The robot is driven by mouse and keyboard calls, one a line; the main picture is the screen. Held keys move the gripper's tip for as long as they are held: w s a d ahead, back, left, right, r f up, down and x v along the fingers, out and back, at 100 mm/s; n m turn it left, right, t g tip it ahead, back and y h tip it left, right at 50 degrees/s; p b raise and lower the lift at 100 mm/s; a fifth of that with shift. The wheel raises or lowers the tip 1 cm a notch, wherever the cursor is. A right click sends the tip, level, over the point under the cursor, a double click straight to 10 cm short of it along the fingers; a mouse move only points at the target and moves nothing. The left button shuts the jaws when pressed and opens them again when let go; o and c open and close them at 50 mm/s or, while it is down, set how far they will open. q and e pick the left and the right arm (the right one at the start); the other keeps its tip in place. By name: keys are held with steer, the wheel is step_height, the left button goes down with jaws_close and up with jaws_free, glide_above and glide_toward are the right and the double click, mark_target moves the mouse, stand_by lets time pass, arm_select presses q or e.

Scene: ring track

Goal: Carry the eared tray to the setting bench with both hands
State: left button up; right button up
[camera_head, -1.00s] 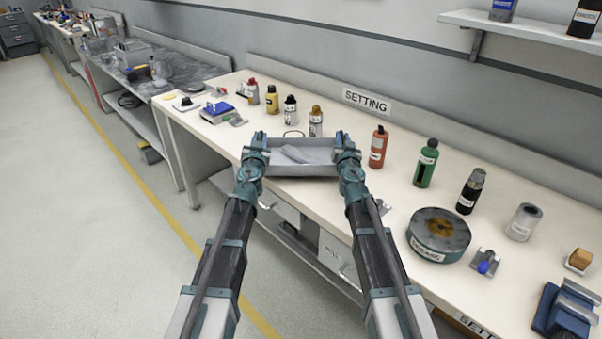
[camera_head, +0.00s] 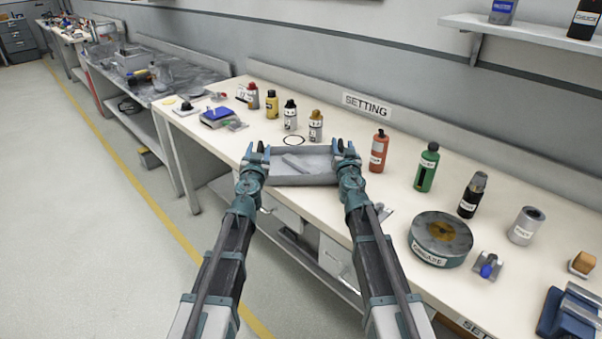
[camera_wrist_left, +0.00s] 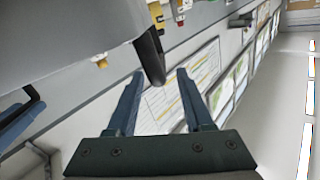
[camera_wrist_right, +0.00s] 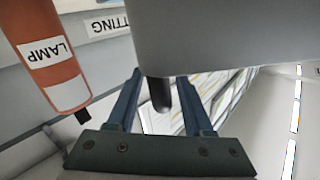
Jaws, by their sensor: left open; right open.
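The grey eared tray (camera_head: 302,180) is at the front edge of the setting bench (camera_head: 420,200), with a pale flat strip (camera_head: 295,163) in it. My left gripper (camera_head: 257,150) is at its left end and my right gripper (camera_head: 344,149) at its right end. Both are open. In the left wrist view the tray's dark ear (camera_wrist_left: 150,55) reaches down between the spread fingertips. In the right wrist view the other dark ear (camera_wrist_right: 159,94) hangs between the open fingers. Whether the fingers touch the ears cannot be told.
Several bottles line the bench behind the tray, including an orange one (camera_head: 379,152) and a green one (camera_head: 426,168). A round teal drum (camera_head: 440,240) stands at right. Floor is clear at left.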

arm_select(q)
steer(key=s, duration=0.9)
steer(key=shift+s, duration=0.35)
arm_select(e)
steer(key=shift+s, duration=0.1)
steer(key=s, duration=1.1)
steer(key=shift+s, duration=0.4)
steer(key=shift+s, duration=0.1)
